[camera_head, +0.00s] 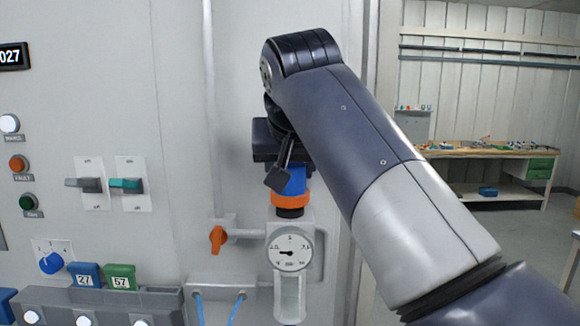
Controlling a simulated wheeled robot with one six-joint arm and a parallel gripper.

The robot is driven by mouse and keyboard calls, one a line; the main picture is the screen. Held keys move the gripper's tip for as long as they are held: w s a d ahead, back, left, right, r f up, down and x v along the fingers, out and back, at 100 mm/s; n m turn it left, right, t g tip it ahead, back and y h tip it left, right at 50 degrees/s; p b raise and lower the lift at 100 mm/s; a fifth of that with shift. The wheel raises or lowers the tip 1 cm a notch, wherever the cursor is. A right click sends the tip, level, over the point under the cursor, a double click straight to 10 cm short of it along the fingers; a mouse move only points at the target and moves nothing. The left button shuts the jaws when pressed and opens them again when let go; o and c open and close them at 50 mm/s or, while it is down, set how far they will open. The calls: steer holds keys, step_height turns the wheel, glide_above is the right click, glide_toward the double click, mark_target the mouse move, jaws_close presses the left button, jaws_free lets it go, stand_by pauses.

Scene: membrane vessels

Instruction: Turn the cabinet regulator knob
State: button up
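The cabinet regulator knob (295,183), blue with an orange ring below it, sits on a black collar on top of the regulator body. A round white dial gauge (290,249) is on the regulator's front, with a clear bowl (290,298) beneath. My gripper (281,178) hangs down over the knob, with one dark finger showing at the knob's upper left. The other finger is hidden, so I cannot tell whether the fingers press on the knob. My arm comes in from the lower right and covers the area right of the knob.
An orange valve lever (217,239) is left of the gauge, beside a vertical pipe (210,100). Two switch handles (126,184), a blue selector knob (51,263) and numbered tags (120,277) are further left. A workbench (480,153) stands far back right.

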steer(key=shift+c, duration=1.2)
steer(key=shift+a+r+m+h+p, duration=0.1)
steer(key=shift+r+m+h+p, duration=0.1)
steer(key=shift+m+h+p, duration=0.35)
steer(key=shift+f+m+h+p, duration=0.15)
steer(key=shift+m+h+p, duration=0.8)
steer(key=shift+m, duration=0.4)
steer(key=o, duration=1)
steer(key=shift+s, duration=0.1)
steer(key=v, duration=1)
steer(key=shift+r, duration=0.4)
